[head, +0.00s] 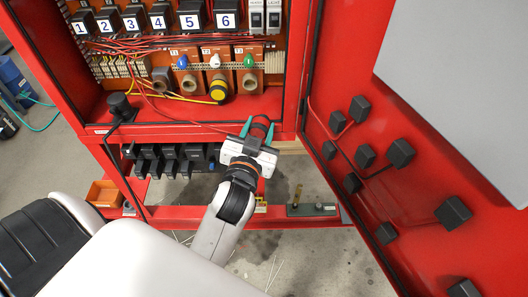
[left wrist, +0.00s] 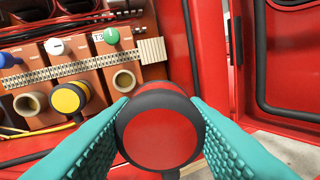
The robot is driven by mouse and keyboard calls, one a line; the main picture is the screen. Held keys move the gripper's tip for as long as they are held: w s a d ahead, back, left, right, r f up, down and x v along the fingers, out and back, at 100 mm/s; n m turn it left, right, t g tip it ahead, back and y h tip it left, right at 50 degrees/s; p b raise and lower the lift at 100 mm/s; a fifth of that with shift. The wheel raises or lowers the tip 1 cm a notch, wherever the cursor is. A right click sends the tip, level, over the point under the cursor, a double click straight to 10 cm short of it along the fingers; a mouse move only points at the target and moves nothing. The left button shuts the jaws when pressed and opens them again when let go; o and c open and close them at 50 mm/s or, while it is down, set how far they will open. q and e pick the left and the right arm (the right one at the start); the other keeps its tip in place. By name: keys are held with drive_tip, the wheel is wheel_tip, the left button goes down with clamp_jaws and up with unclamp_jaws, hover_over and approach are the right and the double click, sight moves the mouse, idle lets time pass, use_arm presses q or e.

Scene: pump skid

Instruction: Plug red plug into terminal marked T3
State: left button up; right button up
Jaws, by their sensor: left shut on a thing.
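My left gripper (head: 258,129) is shut on the red plug (head: 260,121), held in front of the cabinet's lower lip. In the left wrist view the teal fingers grip both sides of the red plug (left wrist: 160,136), a round red face with a black rim. The T3 terminal (head: 249,68) has a green knob and an open beige socket (left wrist: 124,80). Its label (left wrist: 98,37) reads T3. The plug is apart from this socket, lower and nearer to me. My right gripper is not in view.
A yellow plug (head: 218,89) fills the socket under the white knob (left wrist: 54,47), left of T3. An open beige socket (left wrist: 28,104) lies beyond it. Yellow and red wires cross the cabinet floor. The open red door (head: 340,110) with black boxes stands at right.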

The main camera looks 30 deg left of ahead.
use_arm(q)
drive_tip(key=w+a+r+y, duration=0.1)
drive_tip(key=r, duration=0.1)
drive_tip(key=w+a+r+n+y+p, duration=0.1)
drive_tip(key=r, duration=0.1)
drive_tip(key=w+a+r+n+g, duration=0.1)
drive_tip(key=shift+w+a+r+y+p, duration=0.35)
drive_tip(key=shift+r+y, duration=0.05)
drive_tip(key=shift+w+a+f+n+g+y+b, duration=0.15)
drive_tip(key=shift+w+a+n+g+y+b, duration=0.2)
drive_tip(key=shift+a+n+g+y+b, duration=0.15)
drive_tip(key=f, duration=0.1)
drive_tip(key=f+b, duration=0.2)
drive_tip(key=shift+w+a+f, duration=0.1)
drive_tip(key=shift+a+f, duration=0.05)
drive_tip(key=shift+a, duration=0.15)
drive_tip(key=shift+f+b, duration=0.5)
drive_tip(key=shift+b, duration=0.05)
drive_tip(key=shift+w+a+r, duration=0.1)
drive_tip(key=shift+w+a, duration=0.3)
drive_tip(key=shift+w, duration=0.2)
drive_tip(key=shift+w+a, duration=0.3)
drive_tip(key=shift+w, duration=0.15)
drive_tip(key=shift+p+x, duration=0.35)
drive_tip(key=shift+x, duration=1.35)
